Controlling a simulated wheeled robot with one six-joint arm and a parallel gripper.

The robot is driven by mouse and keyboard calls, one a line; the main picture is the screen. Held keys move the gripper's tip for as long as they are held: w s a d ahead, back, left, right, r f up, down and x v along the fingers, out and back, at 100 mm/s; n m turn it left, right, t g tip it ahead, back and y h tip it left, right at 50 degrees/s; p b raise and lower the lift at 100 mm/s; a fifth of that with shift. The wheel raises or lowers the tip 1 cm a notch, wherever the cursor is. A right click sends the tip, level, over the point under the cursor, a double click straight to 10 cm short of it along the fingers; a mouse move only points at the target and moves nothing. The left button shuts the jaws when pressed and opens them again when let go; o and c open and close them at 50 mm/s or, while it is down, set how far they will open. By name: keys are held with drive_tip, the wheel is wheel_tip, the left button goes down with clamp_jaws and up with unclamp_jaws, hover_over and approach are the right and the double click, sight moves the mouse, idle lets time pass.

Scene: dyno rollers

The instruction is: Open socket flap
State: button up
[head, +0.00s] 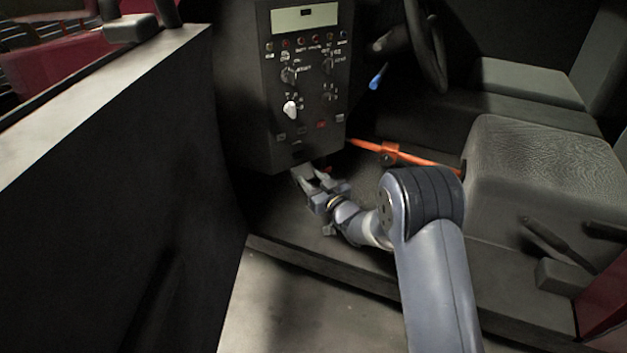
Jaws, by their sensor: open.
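A dark control box (292,110) with a small display, coloured lights and knobs stands inside the vehicle, at the upper middle of the head view. My gripper (305,176) is at the lower edge of this box, pointing up at its underside. Its jaws are open. I cannot tell whether they touch the box. The socket flap cannot be made out clearly; a small dark feature (297,152) shows low on the box's front, just above my gripper.
An orange bar (405,157) lies behind my gripper, to the right. A seat (530,170) stands at the right and a steering wheel (428,50) behind. A dark door panel (110,170) fills the left. A sill edge (330,270) runs below my arm.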

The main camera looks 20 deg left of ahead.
clamp_jaws()
idle(0.4)
drive_tip(key=shift+o, duration=1.2)
unclamp_jaws()
drive_tip(key=shift+s+d, duration=0.1)
drive_tip(key=shift+d, duration=0.05)
drive_tip(key=p+v, duration=0.2)
drive_tip(key=v, duration=0.8)
drive_tip(key=shift+s+d, duration=0.15)
drive_tip(key=shift+s, duration=0.05)
